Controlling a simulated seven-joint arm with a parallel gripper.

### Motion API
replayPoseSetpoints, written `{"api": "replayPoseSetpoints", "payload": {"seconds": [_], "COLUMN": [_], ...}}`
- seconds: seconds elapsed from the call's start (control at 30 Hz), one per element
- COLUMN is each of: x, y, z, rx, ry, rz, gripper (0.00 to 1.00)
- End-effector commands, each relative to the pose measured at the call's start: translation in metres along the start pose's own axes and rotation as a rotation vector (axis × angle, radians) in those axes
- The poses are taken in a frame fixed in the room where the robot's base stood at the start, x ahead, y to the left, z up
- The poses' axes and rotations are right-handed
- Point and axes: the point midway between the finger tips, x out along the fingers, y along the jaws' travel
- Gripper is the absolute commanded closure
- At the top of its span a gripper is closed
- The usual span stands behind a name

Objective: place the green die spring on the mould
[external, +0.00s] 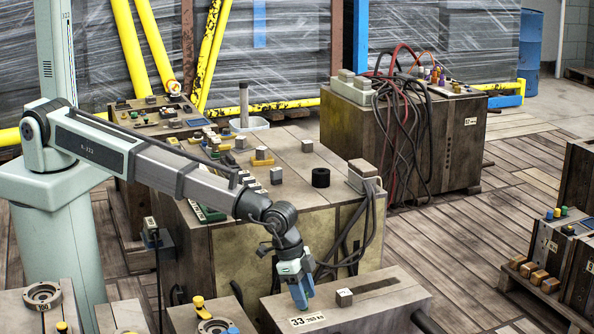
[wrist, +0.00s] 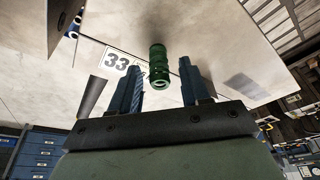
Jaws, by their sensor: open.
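My gripper (external: 300,293) is low at the left end of the front mould (external: 395,308), the block labelled 33. In the wrist view its two blue fingers (wrist: 161,64) are apart. The green die spring (wrist: 158,66), a ribbed cylinder, shows in the gap between the fingertips with space visible on both sides. It appears against the pale top of the mould (wrist: 215,30), close to the 33 label. Whether it rests on that top I cannot tell. In the external view I cannot make out the spring; the gripper may hide it.
A small metal cube (external: 344,297) and a dark slot (external: 376,285) are on the same mould, right of my gripper. A larger block behind carries a black cylinder (external: 320,177) and hanging dark cables (external: 368,215). The plank floor (external: 460,240) to the right is open.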

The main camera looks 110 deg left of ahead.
Motion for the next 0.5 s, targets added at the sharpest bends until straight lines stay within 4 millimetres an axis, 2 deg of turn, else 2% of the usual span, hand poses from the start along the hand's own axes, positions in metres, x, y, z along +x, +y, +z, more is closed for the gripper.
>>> {"api": "replayPoseSetpoints", "payload": {"seconds": [0.17, 0.5], "x": [-0.015, -0.076], "y": [0.0, 0.0], "z": [0.0, 0.001], "rx": [0.0, 0.0], "ry": [0.002, 0.002], "rz": [0.0, 0.0], "gripper": [0.54, 0.54]}}
